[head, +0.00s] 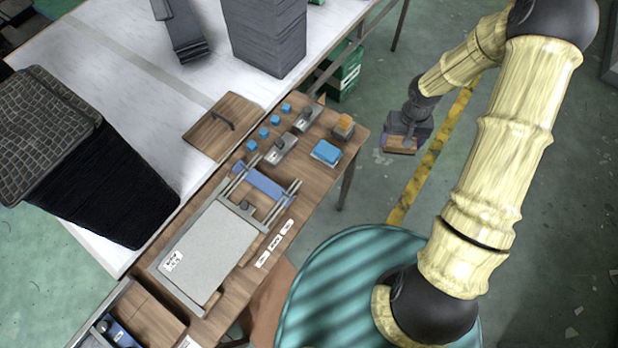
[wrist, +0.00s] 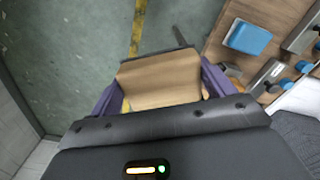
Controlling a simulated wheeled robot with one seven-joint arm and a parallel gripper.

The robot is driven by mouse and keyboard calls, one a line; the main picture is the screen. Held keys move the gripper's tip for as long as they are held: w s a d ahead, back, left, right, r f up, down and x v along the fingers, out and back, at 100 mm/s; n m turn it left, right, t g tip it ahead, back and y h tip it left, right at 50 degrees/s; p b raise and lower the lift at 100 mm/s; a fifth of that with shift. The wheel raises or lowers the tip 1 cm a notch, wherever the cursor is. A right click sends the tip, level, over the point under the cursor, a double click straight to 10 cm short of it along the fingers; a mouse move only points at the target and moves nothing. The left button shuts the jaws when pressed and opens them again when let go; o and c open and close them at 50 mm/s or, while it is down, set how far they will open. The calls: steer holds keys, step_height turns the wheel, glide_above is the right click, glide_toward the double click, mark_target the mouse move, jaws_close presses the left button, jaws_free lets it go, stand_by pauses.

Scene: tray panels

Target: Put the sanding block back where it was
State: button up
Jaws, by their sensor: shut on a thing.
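My gripper (head: 405,133) is shut on a tan block, which looks like the sanding block (wrist: 160,82). In the wrist view the block sits between the two purple fingers. In the head view the held block (head: 399,146) hangs over the floor, beyond the right edge of the wooden tray panel (head: 318,185), clear of it. The fingers hide the block's sides. The blue block also shows in the wrist view (wrist: 247,38).
Metal fittings with dark knobs (head: 281,149), several small blue pieces (head: 264,132) and a grey plate (head: 205,258) occupy the panel. A wooden lid (head: 208,138) with a handle lies left of it. A teal round top (head: 350,290) stands in front. The floor below my gripper is open.

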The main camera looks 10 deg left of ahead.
steer(key=s+a+f+n+b, duration=0.1)
steer(key=a+f+n+b, duration=0.3)
steer(key=a+n, duration=0.9)
steer(key=n+b, duration=0.6)
steer(key=n, duration=1.1)
glide_above(310, 177)
steer(key=shift+f, duration=0.8)
step_height(310, 177, down, 6)
steer(key=shift+w+f, duration=0.1)
steer(key=shift+f, duration=0.05)
steer(key=shift+f, duration=1.85)
